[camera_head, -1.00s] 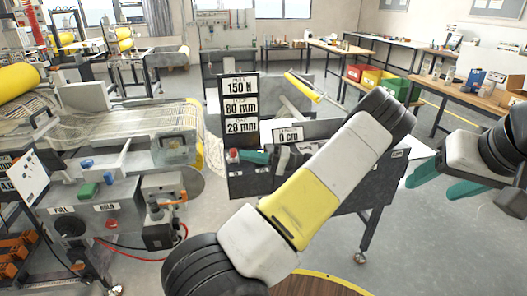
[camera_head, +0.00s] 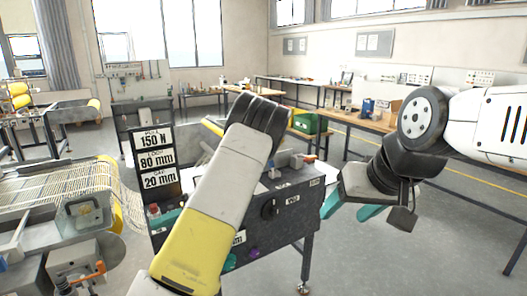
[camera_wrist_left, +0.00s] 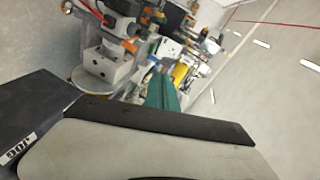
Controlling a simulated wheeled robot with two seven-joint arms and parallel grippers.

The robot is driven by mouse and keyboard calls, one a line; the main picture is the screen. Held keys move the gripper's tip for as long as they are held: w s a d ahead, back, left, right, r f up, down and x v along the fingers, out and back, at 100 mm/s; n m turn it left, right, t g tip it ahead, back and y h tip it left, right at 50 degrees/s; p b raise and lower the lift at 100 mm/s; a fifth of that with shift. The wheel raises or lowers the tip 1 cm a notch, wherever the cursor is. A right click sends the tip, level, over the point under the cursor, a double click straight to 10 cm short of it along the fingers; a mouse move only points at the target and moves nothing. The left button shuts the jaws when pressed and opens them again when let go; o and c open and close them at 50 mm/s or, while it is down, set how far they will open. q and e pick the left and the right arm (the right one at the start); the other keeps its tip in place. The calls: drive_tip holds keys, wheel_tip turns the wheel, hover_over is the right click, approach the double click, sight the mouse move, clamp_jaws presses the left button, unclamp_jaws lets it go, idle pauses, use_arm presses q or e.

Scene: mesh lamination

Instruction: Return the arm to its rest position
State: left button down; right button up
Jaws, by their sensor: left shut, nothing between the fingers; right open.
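My left arm, a white and yellow link with a dark ribbed joint, rises from the bottom middle of the head view. It covers part of the dark test station behind it, and I cannot make out the left gripper there. The left wrist view shows my left gripper (camera_wrist_left: 163,92) with its teal fingers shut and nothing visible between them. My right gripper (camera_head: 354,211) hangs at the right of the head view, its teal fingers apart and empty, in front of open floor.
The dark station (camera_head: 285,210) with a sign board (camera_head: 157,160) stands close behind my left arm. A mesh machine (camera_head: 60,205) fills the left. Workbenches (camera_head: 375,123) and a green bin (camera_head: 308,122) are farther back. Grey floor is open at the lower right.

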use_arm(q)
drive_tip(key=s+d+r+m+t+h, duration=0.8)
drive_tip(key=s+d+r+t+h, duration=0.4)
drive_tip(key=s+d+r+h, duration=0.4)
drive_tip(key=shift+s+d+r+t, duration=0.3)
drive_tip(key=shift+d+r, duration=0.25)
drive_tip(key=shift+r, duration=0.05)
